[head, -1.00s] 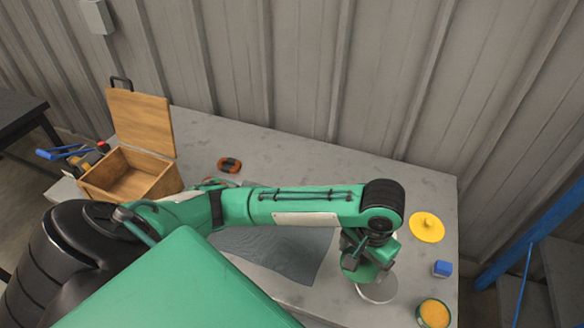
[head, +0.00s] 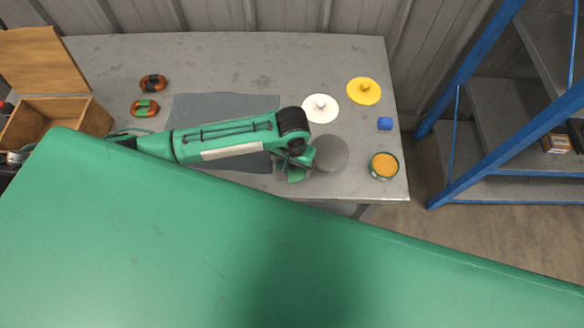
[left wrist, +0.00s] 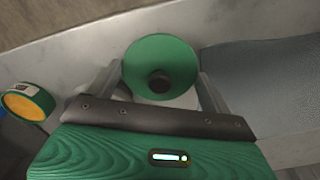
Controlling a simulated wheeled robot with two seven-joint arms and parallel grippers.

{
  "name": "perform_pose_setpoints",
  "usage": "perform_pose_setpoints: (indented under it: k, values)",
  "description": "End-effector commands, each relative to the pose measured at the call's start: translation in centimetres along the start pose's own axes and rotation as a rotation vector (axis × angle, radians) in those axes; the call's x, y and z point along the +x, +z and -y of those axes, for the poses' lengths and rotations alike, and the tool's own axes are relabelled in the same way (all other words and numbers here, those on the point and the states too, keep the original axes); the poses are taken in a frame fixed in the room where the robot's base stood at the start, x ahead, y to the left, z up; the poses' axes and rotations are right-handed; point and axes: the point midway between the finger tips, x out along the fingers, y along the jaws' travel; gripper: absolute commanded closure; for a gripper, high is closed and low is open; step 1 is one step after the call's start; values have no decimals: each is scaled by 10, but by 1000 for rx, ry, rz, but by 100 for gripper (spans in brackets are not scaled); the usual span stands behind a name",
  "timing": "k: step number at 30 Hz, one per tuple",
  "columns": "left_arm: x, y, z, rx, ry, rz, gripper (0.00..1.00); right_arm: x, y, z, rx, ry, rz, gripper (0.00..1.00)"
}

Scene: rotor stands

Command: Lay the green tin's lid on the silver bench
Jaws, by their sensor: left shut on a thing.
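The green lid (head: 295,176), a round disc, is in my left gripper (head: 293,163) near the front edge of the silver bench (head: 230,58). In the left wrist view the lid (left wrist: 160,57) faces me with its dark knob, and the fingers of my left gripper (left wrist: 160,80) are at its two sides. The gap between the lid and the bench top cannot be told. The green tin (head: 385,166) stands open at the bench's right front, with orange contents; it also shows in the left wrist view (left wrist: 27,102). My right gripper is out of view.
A grey round patch (head: 331,153) is beside my gripper.

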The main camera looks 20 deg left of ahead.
Motion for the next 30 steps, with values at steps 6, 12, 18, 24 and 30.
perform_pose_setpoints:
  k: [6,12,18,24,30]
  values:
    - [21,1,0,0,-2,4,39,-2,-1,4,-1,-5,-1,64]
    - [40,1,0,0,0,1,39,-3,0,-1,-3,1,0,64]
    - [40,1,0,0,0,1,39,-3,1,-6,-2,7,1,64]
    - [42,0,0,0,0,0,0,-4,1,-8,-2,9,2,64]
    - [42,0,0,0,0,0,0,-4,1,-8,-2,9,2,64]
